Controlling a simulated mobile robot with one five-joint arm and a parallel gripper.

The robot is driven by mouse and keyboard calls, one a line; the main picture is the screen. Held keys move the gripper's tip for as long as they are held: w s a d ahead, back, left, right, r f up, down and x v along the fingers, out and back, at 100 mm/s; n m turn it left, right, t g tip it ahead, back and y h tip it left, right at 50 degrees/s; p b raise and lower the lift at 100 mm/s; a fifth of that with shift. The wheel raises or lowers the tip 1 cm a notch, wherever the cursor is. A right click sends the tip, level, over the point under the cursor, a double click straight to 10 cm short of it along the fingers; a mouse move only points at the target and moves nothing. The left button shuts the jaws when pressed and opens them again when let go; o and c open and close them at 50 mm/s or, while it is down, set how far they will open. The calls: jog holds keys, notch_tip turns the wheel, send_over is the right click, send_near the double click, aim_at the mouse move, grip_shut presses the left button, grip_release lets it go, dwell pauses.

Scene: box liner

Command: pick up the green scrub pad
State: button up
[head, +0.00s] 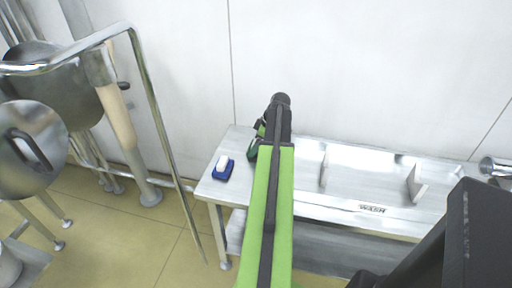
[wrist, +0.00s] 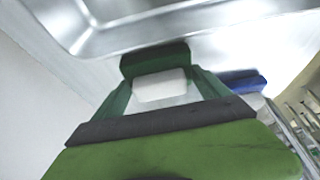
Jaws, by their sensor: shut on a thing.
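The green scrub pad (wrist: 155,60) has a dark green layer and a white block-like body. In the wrist view it sits between the two green fingers of my gripper (wrist: 162,88), which are shut on it. In the head view a small dark green part of the pad (head: 252,149) shows just left of my arm, over the left end of the metal counter. My arm hides most of the gripper and pad there. I cannot tell whether the pad touches the counter.
A blue pad with a white top (head: 223,168) lies on the counter's left end; it also shows in the wrist view (wrist: 244,82). The metal sink counter (head: 340,207) runs right, along the white wall. A metal rail (head: 152,90) and pots stand at the left.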

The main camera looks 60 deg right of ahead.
aim_at(254, 142)
jog(key=p+v, duration=0.3)
jog(key=w+a+p+v, duration=0.1)
jog(key=p+v, duration=0.1)
jog(key=shift+s+d+r+p, duration=0.15)
jog(key=shift+r+p, duration=0.15)
jog(key=shift+r, duration=0.2)
jog(key=s+r+p, duration=0.1)
jog(key=s, duration=0.2)
jog(key=s+r+p, duration=0.2)
jog(key=s, duration=0.2)
jog(key=s+r+p, duration=0.2)
jog(key=s, duration=0.1)
jog(key=shift+s+a+r, duration=0.25)
jog(key=shift+a, duration=0.05)
